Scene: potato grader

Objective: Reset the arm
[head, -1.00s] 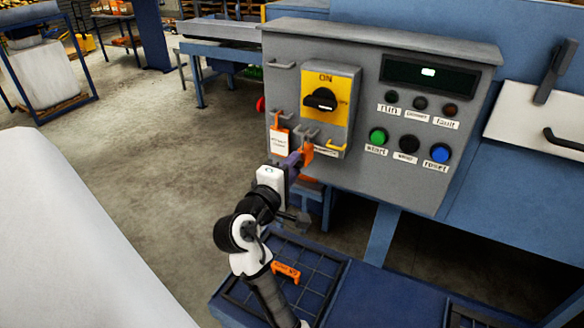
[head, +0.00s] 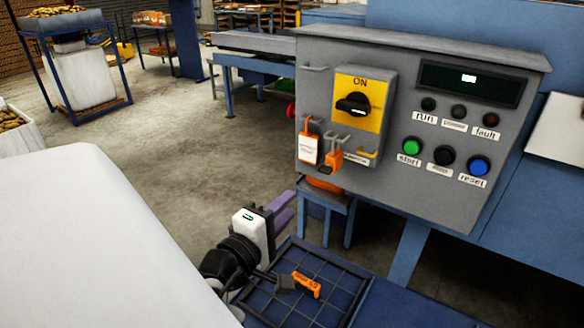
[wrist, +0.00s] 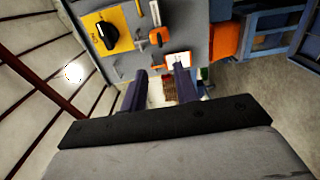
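My gripper (head: 288,208), a white body with two purple-grey fingers, is low and to the left of the grey control box (head: 318,75). It is apart from the box and holds nothing. In the wrist view the fingers of my gripper (wrist: 162,82) stand apart with a gap between them, and the box with its yellow switch plate (wrist: 107,31) shows beyond them. The arm behind the gripper is folded low near the white surface at the left.
The box carries a black rotary switch (head: 352,104), hanging orange pieces (head: 334,160) and a blue reset button (head: 479,166). An orange piece (head: 306,285) lies on the blue gridded tray (head: 345,290) beside my arm. Open floor lies left of the box.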

